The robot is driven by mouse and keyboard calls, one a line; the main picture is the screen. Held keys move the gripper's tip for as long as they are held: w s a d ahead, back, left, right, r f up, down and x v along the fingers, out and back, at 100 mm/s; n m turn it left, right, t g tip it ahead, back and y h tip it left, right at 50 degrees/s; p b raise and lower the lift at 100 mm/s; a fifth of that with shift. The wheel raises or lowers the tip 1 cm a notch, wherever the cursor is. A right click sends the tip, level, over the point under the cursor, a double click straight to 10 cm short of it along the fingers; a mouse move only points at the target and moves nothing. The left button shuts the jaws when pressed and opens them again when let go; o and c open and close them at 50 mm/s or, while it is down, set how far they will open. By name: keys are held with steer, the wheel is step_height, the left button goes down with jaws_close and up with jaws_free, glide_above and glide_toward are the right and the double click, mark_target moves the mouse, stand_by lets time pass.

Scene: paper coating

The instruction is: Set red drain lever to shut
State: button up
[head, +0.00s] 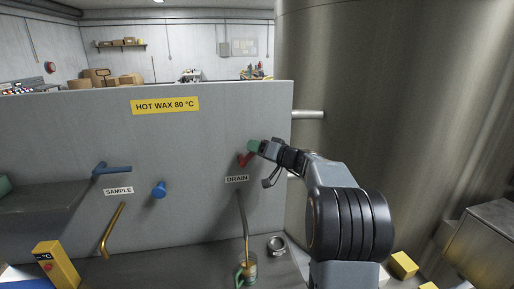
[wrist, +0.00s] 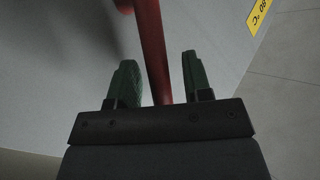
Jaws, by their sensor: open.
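The red drain lever (head: 245,160) sticks out of the grey panel (head: 200,140) just above the DRAIN label (head: 237,179). My gripper (head: 254,146) is at the lever, and its green fingertips hide part of it. In the wrist view, the red lever bar (wrist: 150,45) runs between the two green fingers of my gripper (wrist: 160,80). The fingers are open, with a gap on each side of the bar. The far end of the lever bends out of the top of the wrist view.
A blue lever (head: 112,169) and a blue knob (head: 159,189) are left of the drain, near the SAMPLE label (head: 118,191). A large steel tank (head: 390,100) fills the right.

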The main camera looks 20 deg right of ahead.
steer(key=shift+c, duration=0.2)
jaws_close()
stand_by(0.4)
